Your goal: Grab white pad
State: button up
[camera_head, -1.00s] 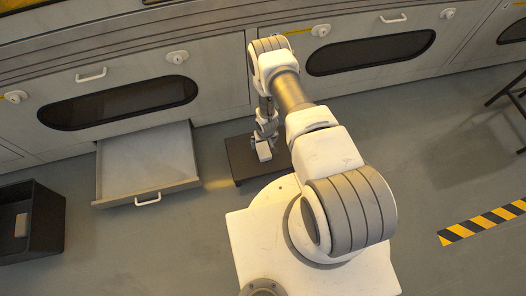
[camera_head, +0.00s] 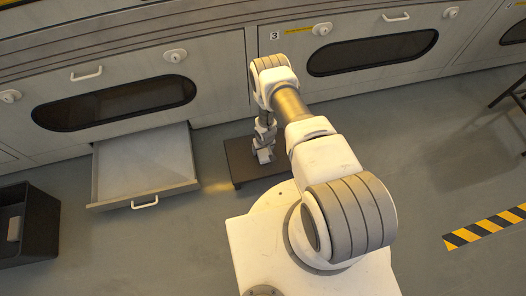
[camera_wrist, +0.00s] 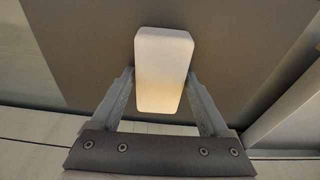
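The white pad (camera_wrist: 163,70) is a rounded oblong block, centred in the wrist view over a dark brown surface. My gripper (camera_wrist: 161,75) has its two grey fingers apart, one on each side of the pad. The fingertips come close to the pad's long edges; whether they touch is unclear. The pad is hard to make out there.
A pulled-out drawer (camera_head: 145,165) with a white handle lies left of the mat. A black bin (camera_head: 40,225) with a small grey block (camera_head: 14,229) stands at far left. Cabinets with dark oval windows (camera_head: 372,53) line the back. Open floor lies to the right.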

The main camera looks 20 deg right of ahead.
jog(key=c, duration=0.9)
jog(key=shift+r, duration=0.1)
